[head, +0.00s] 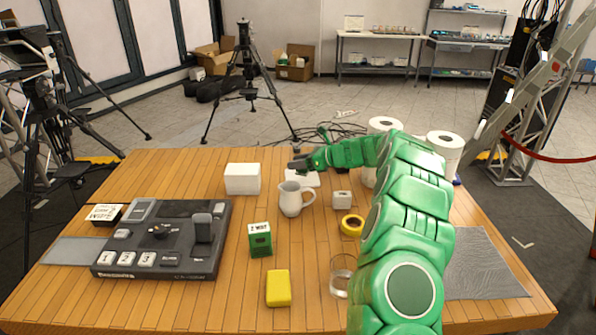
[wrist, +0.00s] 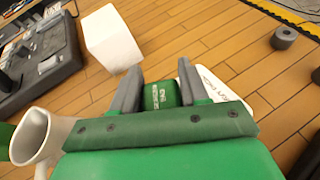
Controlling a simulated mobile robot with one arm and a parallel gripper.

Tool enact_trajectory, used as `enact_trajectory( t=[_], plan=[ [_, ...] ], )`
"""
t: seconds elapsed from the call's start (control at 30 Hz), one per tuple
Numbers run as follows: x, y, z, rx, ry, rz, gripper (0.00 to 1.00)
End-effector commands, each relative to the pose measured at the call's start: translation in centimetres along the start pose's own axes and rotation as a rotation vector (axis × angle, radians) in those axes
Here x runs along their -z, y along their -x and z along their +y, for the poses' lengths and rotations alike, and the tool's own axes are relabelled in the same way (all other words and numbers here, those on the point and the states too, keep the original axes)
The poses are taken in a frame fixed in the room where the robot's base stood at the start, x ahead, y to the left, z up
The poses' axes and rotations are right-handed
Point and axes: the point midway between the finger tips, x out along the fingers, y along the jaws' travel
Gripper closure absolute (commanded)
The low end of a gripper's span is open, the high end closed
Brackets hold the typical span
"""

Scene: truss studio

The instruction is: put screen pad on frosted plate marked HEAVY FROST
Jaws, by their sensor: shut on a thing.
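My gripper (wrist: 158,80) is shut on a small green pad with white lettering (wrist: 160,96), which I take to be the screen pad. In the head view my gripper (head: 298,165) is above the back middle of the table, and the pad cannot be made out there. A flat white plate with dark lettering (wrist: 206,78) lies below and beside the right finger in the wrist view, partly hidden by the gripper. It shows in the head view (head: 305,180) behind the pitcher. I cannot read its lettering as HEAVY FROST for certain.
A white pitcher (head: 291,200) and a white block (head: 242,179) stand close to the gripper. A green box (head: 260,240), a yellow block (head: 278,288), yellow tape (head: 352,225) and a grey console (head: 170,240) sit nearer. White rolls (head: 443,150) stand at the back right.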

Motion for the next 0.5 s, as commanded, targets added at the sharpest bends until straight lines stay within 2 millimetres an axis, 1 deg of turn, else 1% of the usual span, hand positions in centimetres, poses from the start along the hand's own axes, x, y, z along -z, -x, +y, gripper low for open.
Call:
enact_trajectory(
  t=[0.33, 0.5],
  plan=[
    [0.7, -0.7, -0.8, 0.000, 0.001, 0.000, 0.91],
    [2.8, -1.5, -0.9, 0.000, 0.000, 0.000, 0.91]
  ],
)
